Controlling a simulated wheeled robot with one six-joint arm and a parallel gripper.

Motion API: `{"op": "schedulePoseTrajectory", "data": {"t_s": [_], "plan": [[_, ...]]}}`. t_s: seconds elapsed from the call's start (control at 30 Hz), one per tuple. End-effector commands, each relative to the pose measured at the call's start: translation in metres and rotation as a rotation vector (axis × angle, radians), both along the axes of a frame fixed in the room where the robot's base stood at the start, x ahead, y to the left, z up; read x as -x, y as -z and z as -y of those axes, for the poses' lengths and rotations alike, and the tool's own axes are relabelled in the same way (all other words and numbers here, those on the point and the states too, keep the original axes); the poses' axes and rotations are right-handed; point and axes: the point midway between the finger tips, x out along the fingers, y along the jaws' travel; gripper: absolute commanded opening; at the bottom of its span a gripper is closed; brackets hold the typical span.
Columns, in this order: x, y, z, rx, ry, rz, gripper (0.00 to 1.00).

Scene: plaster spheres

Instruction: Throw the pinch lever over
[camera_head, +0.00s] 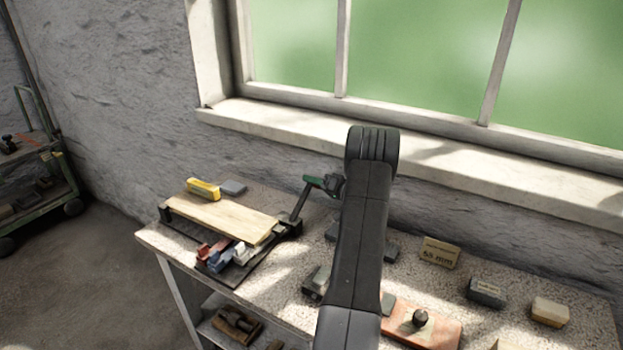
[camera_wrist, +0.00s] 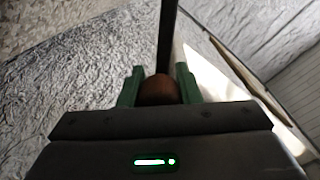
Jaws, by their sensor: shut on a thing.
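The pinch lever (camera_head: 300,204) is a dark bar rising from the right end of a black-framed fixture (camera_head: 287,230) on the bench. It tilts a little to the right toward its top. A pale wooden board (camera_head: 222,216) lies across the fixture. My gripper (camera_head: 314,182), with green fingers, is at the lever's upper end. In the wrist view my gripper (camera_wrist: 158,88) is shut on the lever's rounded brown knob (camera_wrist: 158,91), with one finger on each side. The dark bar (camera_wrist: 167,38) runs away beyond the knob. My arm hides part of the bench behind it.
Red, blue and white pieces (camera_head: 224,254) sit at the fixture's front. A labelled block (camera_head: 439,253) and several others stand right of my arm. The windowsill (camera_head: 290,122) runs behind.

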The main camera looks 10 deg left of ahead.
Motion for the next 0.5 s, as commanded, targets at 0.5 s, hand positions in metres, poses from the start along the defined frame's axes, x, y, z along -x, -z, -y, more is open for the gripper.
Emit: {"op": "schedulePoseTrajectory", "data": {"t_s": [0.5], "plan": [[-0.0016, 0.0049, 0.0019, -0.003, 0.005, -0.018, 0.36]]}}
